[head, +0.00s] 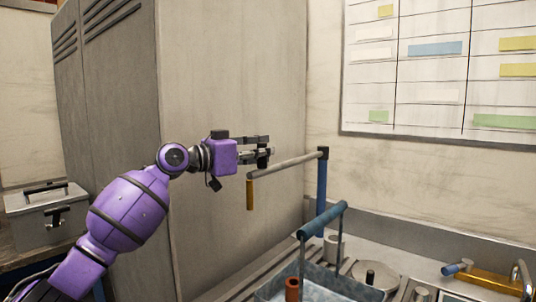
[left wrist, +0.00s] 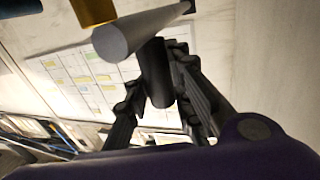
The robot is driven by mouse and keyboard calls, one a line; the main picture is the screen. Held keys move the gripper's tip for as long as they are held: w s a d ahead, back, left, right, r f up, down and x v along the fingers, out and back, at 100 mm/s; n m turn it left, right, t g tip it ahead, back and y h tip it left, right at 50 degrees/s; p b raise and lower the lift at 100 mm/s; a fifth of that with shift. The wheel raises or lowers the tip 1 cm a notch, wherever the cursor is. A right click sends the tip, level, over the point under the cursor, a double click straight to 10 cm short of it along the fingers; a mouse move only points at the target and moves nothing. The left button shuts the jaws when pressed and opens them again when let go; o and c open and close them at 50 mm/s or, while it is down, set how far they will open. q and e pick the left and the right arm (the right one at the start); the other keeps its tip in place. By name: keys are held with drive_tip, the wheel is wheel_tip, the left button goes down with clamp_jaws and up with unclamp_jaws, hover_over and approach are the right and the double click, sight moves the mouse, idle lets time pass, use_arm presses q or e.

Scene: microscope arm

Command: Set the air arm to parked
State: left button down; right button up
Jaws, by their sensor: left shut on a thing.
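The air arm (head: 288,164) is a grey bar running left from the black top of a blue post (head: 321,195) in the head view. A brass cylinder (head: 250,194) hangs from its free left end. My left gripper (head: 264,151) is at this free end, reaching in from the left. In the left wrist view, my left gripper (left wrist: 160,88) is shut on a dark upright handle (left wrist: 155,70) beside the grey bar (left wrist: 128,35). The brass cylinder also shows at the top (left wrist: 93,10). My right gripper is not in view.
A tall grey cabinet (head: 230,90) stands behind my left arm. A blue tray (head: 335,283) with a blue-handled frame (head: 323,218) sits below the bar on the bench. A brass block (head: 482,280) lies right. A whiteboard (head: 440,65) hangs on the wall.

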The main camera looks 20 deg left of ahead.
use_arm(q)
drive_tip(key=shift+a+f, duration=0.15)
drive_tip(key=shift+a, duration=0.1)
drive_tip(key=c, duration=1.8)
unclamp_jaws()
drive_tip(key=shift+a, duration=0.1)
drive_tip(key=shift+o, duration=1.3)
drive_tip(key=shift+s+a, duration=0.1)
drive_tip(key=shift+a, duration=0.15)
drive_tip(key=v, duration=1.2)
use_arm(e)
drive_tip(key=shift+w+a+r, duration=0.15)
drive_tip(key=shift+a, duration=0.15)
